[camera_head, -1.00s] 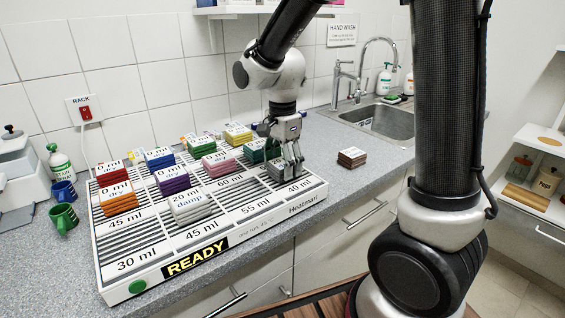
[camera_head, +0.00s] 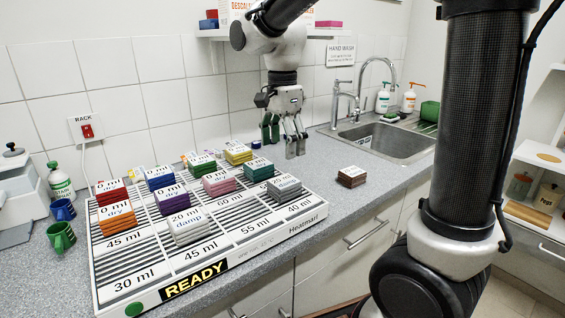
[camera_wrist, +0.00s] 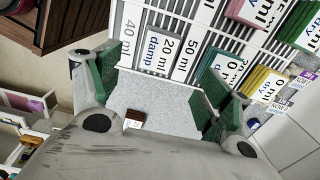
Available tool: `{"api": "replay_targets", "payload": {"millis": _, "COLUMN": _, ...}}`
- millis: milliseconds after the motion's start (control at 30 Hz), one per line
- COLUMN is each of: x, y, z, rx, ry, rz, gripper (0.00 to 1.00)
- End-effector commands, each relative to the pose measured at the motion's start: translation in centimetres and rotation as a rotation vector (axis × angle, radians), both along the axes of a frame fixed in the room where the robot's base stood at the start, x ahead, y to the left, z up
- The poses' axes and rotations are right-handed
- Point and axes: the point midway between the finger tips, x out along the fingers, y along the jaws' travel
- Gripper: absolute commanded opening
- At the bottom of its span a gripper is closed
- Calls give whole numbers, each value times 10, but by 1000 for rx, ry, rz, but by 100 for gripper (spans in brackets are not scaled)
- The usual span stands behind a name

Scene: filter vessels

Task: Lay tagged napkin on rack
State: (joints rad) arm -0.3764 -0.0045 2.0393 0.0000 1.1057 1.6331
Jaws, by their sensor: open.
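The white slatted rack (camera_head: 130,262) lies on the counter with several folded, tagged napkins in its rows. A grey napkin (camera_head: 284,188) lies at its right end, and its tag appears to read 20 ml damp. A white-topped napkin (camera_head: 186,226) tagged 20 ml damp lies near the front middle. Green (camera_head: 257,170), pink (camera_head: 219,184), purple (camera_head: 171,198) and orange (camera_head: 117,216) napkins also lie there. My gripper (camera_head: 283,145) is open and empty, above and behind the rack's right end, apart from the grey napkin. In the wrist view its green-padded fingers (camera_wrist: 152,88) are spread over bare counter.
A small brown stack (camera_head: 351,177) sits on the counter right of the rack. The sink (camera_head: 385,142) and tap are behind it. Green (camera_head: 61,238) and blue mugs stand left. A wall shelf hangs above.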

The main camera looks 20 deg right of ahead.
Motion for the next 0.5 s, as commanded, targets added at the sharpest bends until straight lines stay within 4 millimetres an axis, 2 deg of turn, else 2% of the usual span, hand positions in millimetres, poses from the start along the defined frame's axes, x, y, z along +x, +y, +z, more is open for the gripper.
{"api": "replay_targets", "payload": {"millis": 100, "x": 0, "y": 0, "z": 10, "rx": 0, "ry": -1, "rz": 0, "gripper": 78}}
{"api": "replay_targets", "payload": {"millis": 267, "x": -3, "y": -3, "z": 14, "rx": 1, "ry": -4, "rz": 12, "gripper": 78}}
{"api": "replay_targets", "payload": {"millis": 367, "x": -16, "y": -20, "z": 22, "rx": 10, "ry": -34, "rz": 100, "gripper": 78}}
{"api": "replay_targets", "payload": {"millis": 467, "x": -46, "y": -54, "z": 33, "rx": 13, "ry": -98, "rz": 291, "gripper": 78}}
{"api": "replay_targets", "payload": {"millis": 500, "x": -62, "y": -68, "z": 37, "rx": 6, "ry": -131, "rz": 388, "gripper": 78}}
